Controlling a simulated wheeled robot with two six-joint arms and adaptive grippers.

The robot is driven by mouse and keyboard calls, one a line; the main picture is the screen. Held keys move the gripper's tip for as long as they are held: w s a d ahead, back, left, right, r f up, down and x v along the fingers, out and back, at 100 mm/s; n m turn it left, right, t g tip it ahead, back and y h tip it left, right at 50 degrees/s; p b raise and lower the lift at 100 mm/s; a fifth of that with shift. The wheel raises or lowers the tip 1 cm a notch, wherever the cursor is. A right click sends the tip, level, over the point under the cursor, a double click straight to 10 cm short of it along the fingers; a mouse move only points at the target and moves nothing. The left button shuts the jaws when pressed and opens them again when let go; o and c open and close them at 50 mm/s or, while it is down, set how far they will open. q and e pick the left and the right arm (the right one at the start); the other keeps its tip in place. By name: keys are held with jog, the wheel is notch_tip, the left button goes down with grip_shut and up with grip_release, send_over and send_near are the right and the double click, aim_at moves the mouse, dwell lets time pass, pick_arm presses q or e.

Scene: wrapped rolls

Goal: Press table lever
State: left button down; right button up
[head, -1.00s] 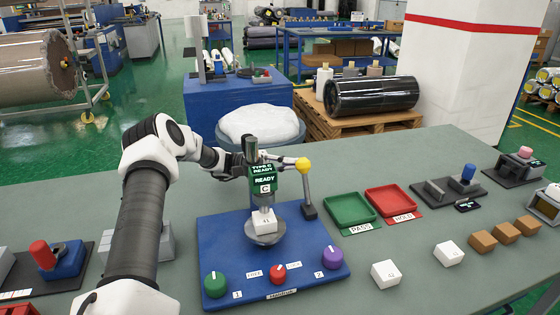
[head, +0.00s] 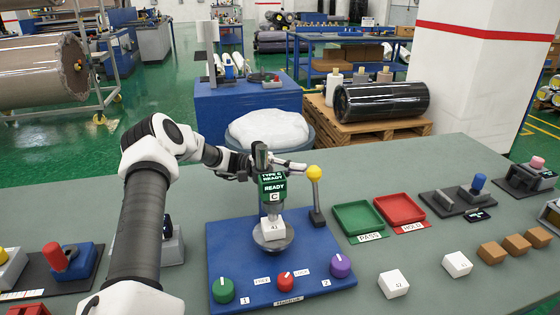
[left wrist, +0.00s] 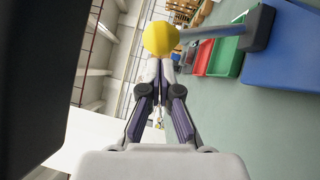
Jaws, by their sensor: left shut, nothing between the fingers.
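A press with a dark green display reading "TYPE C READY" (head: 272,186) stands on a blue base plate (head: 228,262). A small white block (head: 272,229) sits on its round metal plate. Right of the display, the lever (head: 317,200) stands nearly upright with a yellow knob (head: 314,172) on top. My left gripper (head: 303,167) reaches behind the display. It is shut and empty, its fingertips close to the knob. In the left wrist view the knob (left wrist: 160,38) is just beyond the fingertips (left wrist: 160,65); I cannot tell whether they touch. My right gripper is not in view.
The base plate carries green (head: 223,290), red (head: 285,281) and purple (head: 340,265) knobs at its front. A green tray (head: 358,217) and a red tray (head: 400,209) lie right of the lever. White blocks (head: 393,284) and brown blocks (head: 516,244) stand at the right.

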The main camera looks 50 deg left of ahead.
pick_arm(q)
jog(key=v, duration=1)
jog(key=shift+s+a, duration=0.15)
jog(key=shift+a, duration=0.2)
jog(key=shift+f, duration=0.1)
